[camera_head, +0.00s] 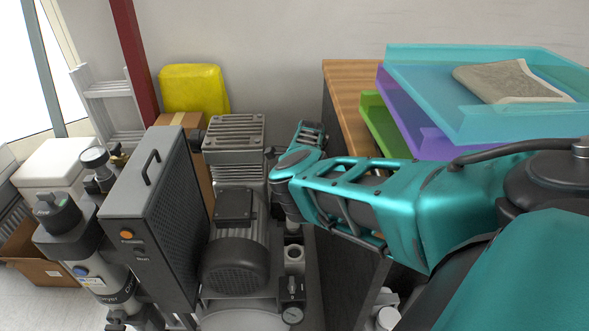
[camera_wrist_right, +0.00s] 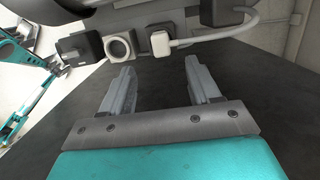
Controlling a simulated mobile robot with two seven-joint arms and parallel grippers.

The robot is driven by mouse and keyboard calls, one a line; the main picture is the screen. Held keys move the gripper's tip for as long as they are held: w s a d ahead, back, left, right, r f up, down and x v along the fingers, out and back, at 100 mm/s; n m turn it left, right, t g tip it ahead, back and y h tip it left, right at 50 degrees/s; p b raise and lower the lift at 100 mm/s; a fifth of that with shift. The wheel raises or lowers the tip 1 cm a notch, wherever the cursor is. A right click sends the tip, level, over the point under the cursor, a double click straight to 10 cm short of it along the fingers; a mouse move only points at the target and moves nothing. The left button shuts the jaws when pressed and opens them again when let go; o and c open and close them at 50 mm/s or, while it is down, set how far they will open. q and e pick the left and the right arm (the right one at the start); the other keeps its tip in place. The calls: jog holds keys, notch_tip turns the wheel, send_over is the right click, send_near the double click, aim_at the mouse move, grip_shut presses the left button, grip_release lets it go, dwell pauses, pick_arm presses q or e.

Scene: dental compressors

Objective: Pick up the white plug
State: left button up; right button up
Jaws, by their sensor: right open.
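The white plug (camera_wrist_right: 159,44) shows in the right wrist view, just beyond my right gripper's fingertips. It is a small, light rounded block with a pale cable that curves off to the right. My right gripper (camera_wrist_right: 160,68) is open, with nothing between its two grey fingers. The plug lies roughly in line with the gap and looks apart from both fingers. In the head view my right arm reaches down beside the compressor (camera_head: 236,207), and its fingers and the plug cannot be made out. My left gripper is not seen.
In the right wrist view a round white-rimmed socket (camera_wrist_right: 120,46) and a dark square block (camera_wrist_right: 79,48) sit left of the plug. A wooden-topped cabinet (camera_head: 352,78) with stacked trays (camera_head: 430,65) stands right of the compressor. A grey panelled unit (camera_head: 150,225) stands left.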

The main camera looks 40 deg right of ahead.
jog(key=f, duration=0.1)
jog(key=f+b, duration=0.1)
jog(key=f, duration=0.1)
jog(key=f+b, duration=0.1)
jog(key=f, duration=0.1)
jog(key=shift+w+a+f, duration=0.1)
jog(key=shift+w+a, duration=0.1)
jog(key=shift+a, duration=0.1)
jog(key=shift+f+b, duration=0.35)
jog(key=shift+f, duration=0.1)
jog(key=f+b, duration=0.1)
jog(key=f, duration=0.1)
jog(key=f+b, duration=0.2)
jog(key=shift+w+a+f, duration=0.1)
jog(key=shift+w+f, duration=0.1)
jog(key=shift+f+b, duration=0.25)
jog(key=shift+b, duration=0.05)
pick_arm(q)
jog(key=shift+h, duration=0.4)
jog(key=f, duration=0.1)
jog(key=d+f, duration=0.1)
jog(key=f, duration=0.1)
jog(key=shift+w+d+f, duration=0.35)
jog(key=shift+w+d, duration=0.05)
pick_arm(e)
jog(key=shift+c, duration=0.3)
